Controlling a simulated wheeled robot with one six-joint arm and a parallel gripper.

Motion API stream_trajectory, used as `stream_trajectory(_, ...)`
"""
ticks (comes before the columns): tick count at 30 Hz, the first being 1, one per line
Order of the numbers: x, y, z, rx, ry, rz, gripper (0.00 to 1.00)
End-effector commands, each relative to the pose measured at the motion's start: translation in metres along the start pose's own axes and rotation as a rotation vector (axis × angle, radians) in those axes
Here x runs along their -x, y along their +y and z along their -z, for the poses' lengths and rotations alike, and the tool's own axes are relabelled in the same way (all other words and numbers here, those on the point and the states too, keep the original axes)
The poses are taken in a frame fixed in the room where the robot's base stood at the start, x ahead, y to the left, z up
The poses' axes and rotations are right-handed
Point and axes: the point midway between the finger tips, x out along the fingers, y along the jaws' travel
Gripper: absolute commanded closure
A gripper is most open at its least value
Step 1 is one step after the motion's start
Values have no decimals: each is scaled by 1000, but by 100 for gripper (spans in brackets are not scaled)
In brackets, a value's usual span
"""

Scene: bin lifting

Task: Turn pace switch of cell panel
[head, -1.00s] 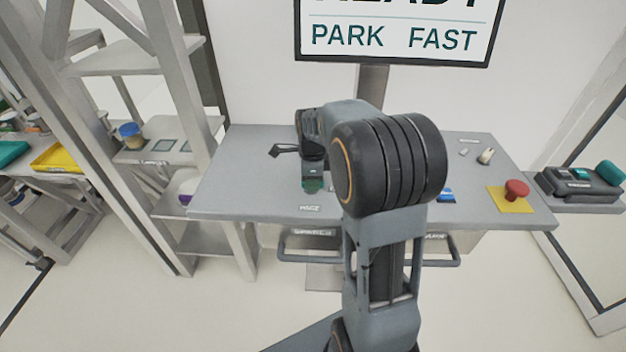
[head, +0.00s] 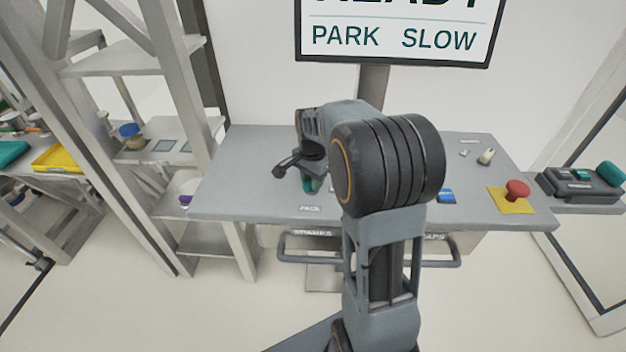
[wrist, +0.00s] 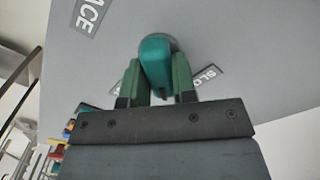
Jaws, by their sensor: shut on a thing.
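The pace switch (wrist: 156,62) is a teal knob on the grey cell panel (wrist: 215,25), between the two green fingers of my gripper (wrist: 157,84) in the wrist view. The fingers are shut on it from both sides. A "PACE" label (wrist: 90,12) lies at the upper left, and a partly covered "SLO..." label (wrist: 209,74) lies right of the knob. In the head view my gripper (head: 310,184) is low over the left part of the panel, and the knob cannot be told apart from the fingers. The display (head: 395,38) reads "PARK SLOW".
A red mushroom button (head: 517,190) on a yellow plate and a blue item (head: 446,196) are on the panel's right part. A metal shelf rack (head: 185,140) stands close on the left. Handles (head: 300,250) run below the panel's front edge.

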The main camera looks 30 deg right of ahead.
Motion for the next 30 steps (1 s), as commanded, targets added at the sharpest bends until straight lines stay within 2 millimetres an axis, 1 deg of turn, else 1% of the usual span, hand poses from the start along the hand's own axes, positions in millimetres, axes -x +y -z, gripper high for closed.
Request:
stream_trajectory(6, 1, -1, 0, 205, 1, 2, 98)
stream_trajectory(15, 1, -2, 0, 453, 1, 2, 98)
stream_trajectory(21, 1, -3, -1, 573, 1, 2, 98)
stream_trajectory(30, 1, -3, -1, 671, 1, 2, 98)
